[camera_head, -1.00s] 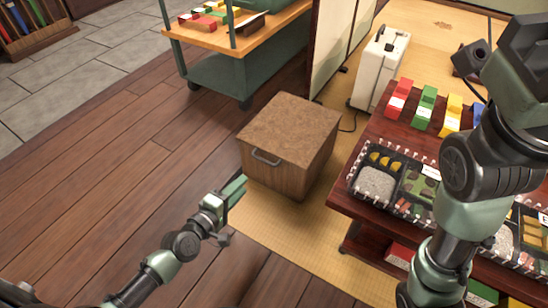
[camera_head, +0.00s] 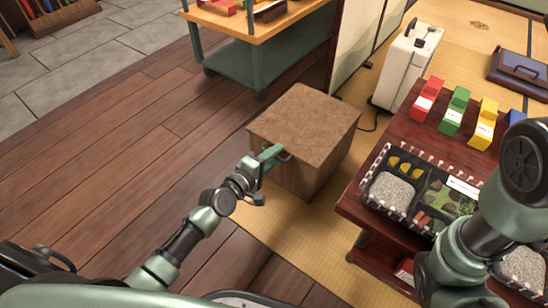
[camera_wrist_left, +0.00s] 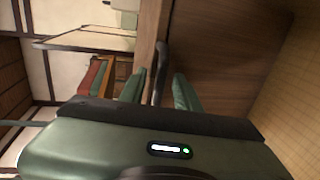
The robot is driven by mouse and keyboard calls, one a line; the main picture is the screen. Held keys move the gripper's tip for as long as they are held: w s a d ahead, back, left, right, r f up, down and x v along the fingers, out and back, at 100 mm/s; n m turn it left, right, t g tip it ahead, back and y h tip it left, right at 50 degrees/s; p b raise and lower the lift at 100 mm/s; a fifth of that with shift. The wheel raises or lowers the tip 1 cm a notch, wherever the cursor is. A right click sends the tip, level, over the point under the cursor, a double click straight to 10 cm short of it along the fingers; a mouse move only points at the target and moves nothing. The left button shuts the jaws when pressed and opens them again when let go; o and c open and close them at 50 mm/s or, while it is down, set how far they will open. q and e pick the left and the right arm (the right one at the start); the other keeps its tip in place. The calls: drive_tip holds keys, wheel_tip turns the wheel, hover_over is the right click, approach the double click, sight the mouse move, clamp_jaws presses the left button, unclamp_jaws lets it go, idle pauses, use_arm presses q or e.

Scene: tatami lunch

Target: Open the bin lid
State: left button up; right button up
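The bin (camera_head: 310,178) is a brown wooden box standing on the tatami, with a flat, speckled lid (camera_head: 305,123) that lies shut on top. A dark handle (camera_head: 286,156) is on its front face near the lid's edge. My left gripper (camera_head: 271,156) is at this handle. In the left wrist view, the handle (camera_wrist_left: 161,65) runs between the two green fingers of the left gripper (camera_wrist_left: 160,92), with a gap visible on either side. The left gripper is open. My right arm shows at the right edge, but its gripper is out of view.
A low red-brown table (camera_head: 375,205) with bento trays and coloured cartons stands right of the bin. A white case (camera_head: 408,65) stands behind. A green cart (camera_head: 265,60) is at the back. Wooden floor left of the bin is clear.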

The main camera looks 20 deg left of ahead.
use_arm(q)
clamp_jaws()
idle(1.4)
